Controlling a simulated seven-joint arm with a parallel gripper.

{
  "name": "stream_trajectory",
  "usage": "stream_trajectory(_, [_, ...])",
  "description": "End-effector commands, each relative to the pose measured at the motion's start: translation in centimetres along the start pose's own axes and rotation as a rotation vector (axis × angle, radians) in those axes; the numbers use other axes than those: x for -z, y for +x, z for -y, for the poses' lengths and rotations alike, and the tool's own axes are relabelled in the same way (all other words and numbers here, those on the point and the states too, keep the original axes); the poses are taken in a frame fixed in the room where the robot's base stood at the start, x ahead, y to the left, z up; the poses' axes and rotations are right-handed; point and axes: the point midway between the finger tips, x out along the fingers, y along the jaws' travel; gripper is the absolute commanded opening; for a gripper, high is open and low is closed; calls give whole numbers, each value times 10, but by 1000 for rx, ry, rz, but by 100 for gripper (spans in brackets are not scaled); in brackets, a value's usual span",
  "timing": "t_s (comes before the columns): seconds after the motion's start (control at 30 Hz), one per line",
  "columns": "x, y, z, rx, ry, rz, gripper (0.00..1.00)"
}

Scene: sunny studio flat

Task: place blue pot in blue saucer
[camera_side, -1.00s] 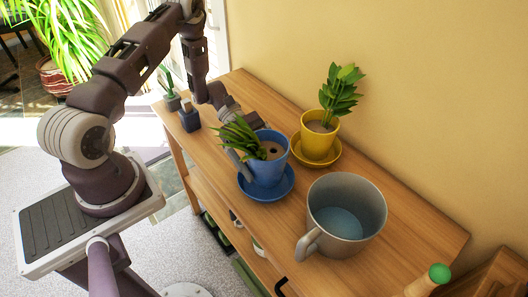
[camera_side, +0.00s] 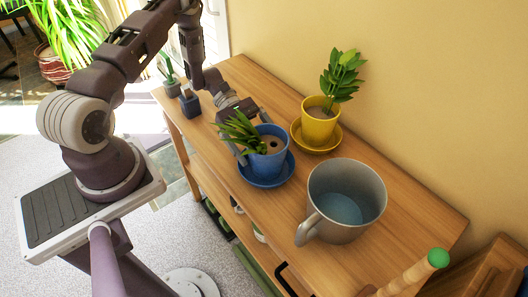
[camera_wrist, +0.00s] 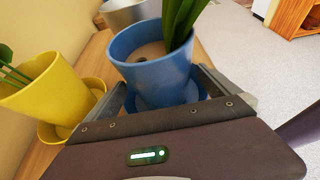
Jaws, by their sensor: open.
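The blue pot (camera_side: 268,145), with soil and a spiky green plant, stands upright in the blue saucer (camera_side: 280,181) on the wooden shelf top. My gripper (camera_side: 254,138) reaches in from the left in the side view, low at the pot. Its jaws are open, with one finger on each side of the pot. In the wrist view the blue pot (camera_wrist: 152,72) is between the fingers of my gripper (camera_wrist: 165,92), and part of the blue saucer (camera_wrist: 180,96) shows below it. Whether the fingers touch the pot is unclear.
A yellow pot (camera_side: 317,125) in a yellow saucer (camera_side: 333,144) stands behind, to the right. A large grey mug-shaped container (camera_side: 345,205) stands at the front right.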

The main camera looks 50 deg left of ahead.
Motion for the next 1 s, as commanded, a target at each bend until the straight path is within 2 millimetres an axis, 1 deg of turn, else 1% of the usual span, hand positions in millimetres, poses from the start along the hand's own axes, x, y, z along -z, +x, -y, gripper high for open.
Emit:
stream_trajectory(0.03, [1, -16, -1, -6, 2, -3, 100])
stream_trajectory(0.1, [1, -36, -1, -6, 1, -5, 100])
stream_trajectory(0.2, [1, -61, -1, -4, 1, -3, 100])
stream_trajectory(0.3, [0, -79, -1, -3, 2, -3, 100])
stream_trajectory(0.4, [0, -90, 0, 0, 2, -3, 100])
stream_trajectory(0.47, [-8, -94, -2, 12, 19, -17, 100])
stream_trajectory(0.53, [-31, -98, -4, 52, 81, -70, 100])
stream_trajectory(0.57, [-47, -99, -5, 78, 123, -104, 100])
stream_trajectory(0.6, [-71, -100, -5, 120, 190, -161, 100])
stream_trajectory(0.63, [-90, -100, -3, 153, 245, -207, 100])
stream_trajectory(0.67, [-108, -99, 0, 187, 300, -251, 100])
stream_trajectory(0.7, [-130, -98, 6, 228, 371, -309, 100])
stream_trajectory(0.77, [-162, -96, 17, 289, 484, -398, 100])
stream_trajectory(0.8, [-185, -93, 28, 331, 571, -466, 100])
stream_trajectory(0.87, [-217, -89, 48, 396, 717, -578, 100])
stream_trajectory(0.9, [-236, -86, 64, 435, 817, -652, 100])
stream_trajectory(0.97, [-259, -84, 88, 487, 970, -768, 100])
stream_trajectory(1.0, [-271, -82, 105, 516, 1073, -844, 100])
